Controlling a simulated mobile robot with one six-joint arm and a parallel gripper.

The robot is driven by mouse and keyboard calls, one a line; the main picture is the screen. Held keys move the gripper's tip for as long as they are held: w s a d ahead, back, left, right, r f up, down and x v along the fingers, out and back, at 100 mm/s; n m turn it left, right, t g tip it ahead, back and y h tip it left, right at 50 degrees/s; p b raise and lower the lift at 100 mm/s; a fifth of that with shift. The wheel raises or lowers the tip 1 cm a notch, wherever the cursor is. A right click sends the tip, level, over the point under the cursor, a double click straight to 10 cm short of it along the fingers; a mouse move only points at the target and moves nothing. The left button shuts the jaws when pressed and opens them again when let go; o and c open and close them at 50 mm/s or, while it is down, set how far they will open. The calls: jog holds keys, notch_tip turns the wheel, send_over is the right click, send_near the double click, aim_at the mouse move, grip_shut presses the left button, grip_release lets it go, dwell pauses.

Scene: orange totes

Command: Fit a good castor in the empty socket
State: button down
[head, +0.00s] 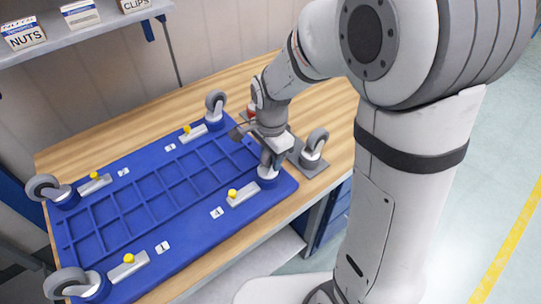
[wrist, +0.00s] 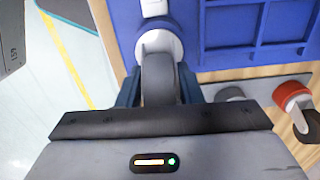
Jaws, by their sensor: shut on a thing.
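A blue dolly frame (head: 150,205) lies on the wooden bench with a round socket at each corner. My gripper (head: 270,158) is at its right corner, pointing down. In the wrist view my gripper (wrist: 158,88) is shut on a castor, one finger on each side of its dark grey wheel (wrist: 158,72). The castor's pale base (wrist: 160,44) is at the blue corner socket (wrist: 176,28); I cannot tell if it is fully seated. Castors stand at the back corner (head: 215,106), left corner (head: 45,187) and front corner (head: 68,283).
A grey mat (head: 316,170) beside the dolly holds a grey castor (head: 314,146) and a red one (wrist: 292,92). Latches with yellow knobs (head: 129,258) sit near the corners. A shelf (head: 95,30) with boxes hangs at the back left. The bench's front edge is close to my gripper.

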jog(key=shift+f, duration=0.25)
dwell(0.5)
jog(key=c, duration=0.9)
grip_release()
notch_tip(320, 180, up, 8)
jog(key=shift+f+b, duration=0.1)
jog(key=shift+b, duration=0.35)
jog(key=s+d+r+n+t, duration=0.1)
jog(key=s+d+n, duration=0.2)
jog(key=s+n, duration=0.1)
jog(key=s+d+r+n+t, duration=0.1)
jog(key=s+d+n, duration=0.2)
jog(key=s+d, duration=0.1)
jog(key=s+d+r+n+t, duration=0.1)
jog(key=s+d+r+n, duration=0.1)
jog(key=s+d+n, duration=0.2)
jog(key=shift+s+n, duration=0.3)
jog(key=shift+s, duration=0.2)
